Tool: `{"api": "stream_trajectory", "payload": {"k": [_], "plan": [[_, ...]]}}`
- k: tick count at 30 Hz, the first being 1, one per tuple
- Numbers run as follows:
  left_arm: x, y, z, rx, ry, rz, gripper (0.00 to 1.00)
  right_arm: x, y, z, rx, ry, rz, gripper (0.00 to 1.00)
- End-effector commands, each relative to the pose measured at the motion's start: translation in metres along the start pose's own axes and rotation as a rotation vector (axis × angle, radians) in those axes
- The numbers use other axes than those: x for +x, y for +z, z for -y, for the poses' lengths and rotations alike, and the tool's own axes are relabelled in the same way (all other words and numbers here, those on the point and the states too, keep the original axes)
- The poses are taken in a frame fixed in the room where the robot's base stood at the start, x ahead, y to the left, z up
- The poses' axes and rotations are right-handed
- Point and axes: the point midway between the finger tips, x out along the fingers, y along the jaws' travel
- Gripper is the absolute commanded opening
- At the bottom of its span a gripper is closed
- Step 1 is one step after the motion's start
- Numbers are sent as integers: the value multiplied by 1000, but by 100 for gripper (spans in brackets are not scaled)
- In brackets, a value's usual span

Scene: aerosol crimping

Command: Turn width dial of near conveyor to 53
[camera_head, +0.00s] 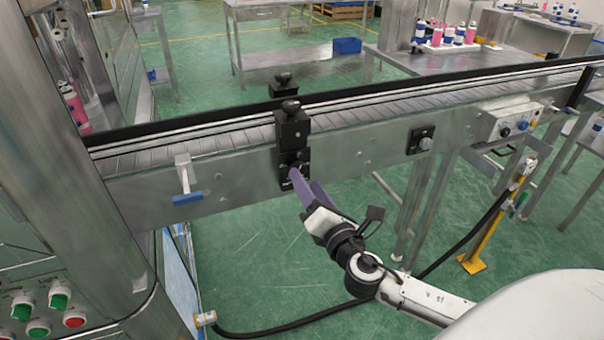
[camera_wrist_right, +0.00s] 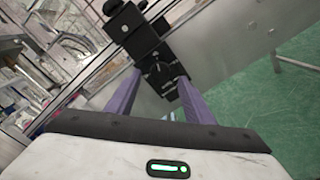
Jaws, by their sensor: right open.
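The near conveyor (camera_head: 230,140) runs across the head view with a steel side wall. A black clamp block with knobs (camera_head: 292,130) sits on its near side; the width dial appears to be at its lower part, mostly hidden by my gripper, and its reading cannot be made out. My right gripper (camera_head: 304,186) has purple fingers and is at the lower part of this block. In the right wrist view the fingers of the right gripper (camera_wrist_right: 158,98) are apart, one on each side of the lower black block (camera_wrist_right: 160,76). Contact cannot be told. My left gripper is not in view.
A blue-handled lever (camera_head: 187,198) sticks out left of the block. A square black knob plate (camera_head: 420,140) and a control box (camera_head: 510,122) are on the conveyor wall to the right. A yellow post (camera_head: 490,230) stands at right. Green floor below the conveyor is mostly clear.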

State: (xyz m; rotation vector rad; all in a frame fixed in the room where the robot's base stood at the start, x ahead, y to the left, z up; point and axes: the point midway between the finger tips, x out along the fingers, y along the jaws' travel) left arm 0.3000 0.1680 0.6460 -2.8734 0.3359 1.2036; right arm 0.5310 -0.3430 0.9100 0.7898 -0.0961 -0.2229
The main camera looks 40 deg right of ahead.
Motion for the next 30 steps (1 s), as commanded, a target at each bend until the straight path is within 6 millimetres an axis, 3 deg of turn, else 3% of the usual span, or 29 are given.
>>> {"api": "stream_trajectory", "payload": {"k": [3,7,18,26,30], "plan": [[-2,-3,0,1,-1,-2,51,20,1,-1,2,0,1,48],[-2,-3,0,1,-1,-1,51,34,0,0,2,-1,-1,48],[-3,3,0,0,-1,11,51,40,-1,1,4,-1,-2,48],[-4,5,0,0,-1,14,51,40,-1,1,4,-2,-2,6],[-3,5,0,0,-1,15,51,40,-1,1,9,-2,-2,6]]}}
